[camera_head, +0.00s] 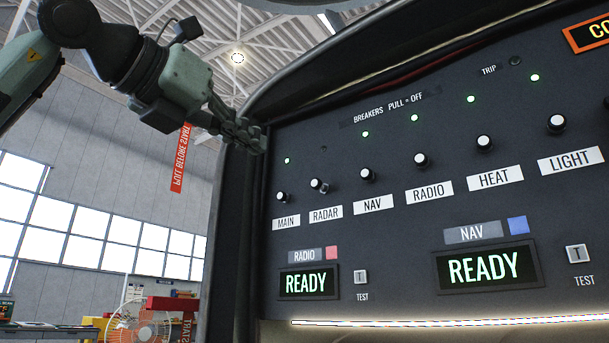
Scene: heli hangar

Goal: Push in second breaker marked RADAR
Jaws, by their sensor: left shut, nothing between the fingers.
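The breaker marked RADAR (319,186) is second from the left in the row on the dark panel (400,225). It has a dark knob with a pale end and seems to stand out further than its neighbours. The lamp above it (323,149) is dark. Its label (325,213) sits just below. My left gripper (259,143) is shut and empty, up and left of the RADAR breaker at the panel's left edge, apart from the knob. My right gripper is out of view.
The MAIN breaker (282,197) and NAV breaker (367,174) flank it closely, with green lamps lit above. Two READY displays (309,282) (484,267) sit lower. A red ribbon (180,160) hangs behind my left gripper. The panel's frame (236,230) rises at its left.

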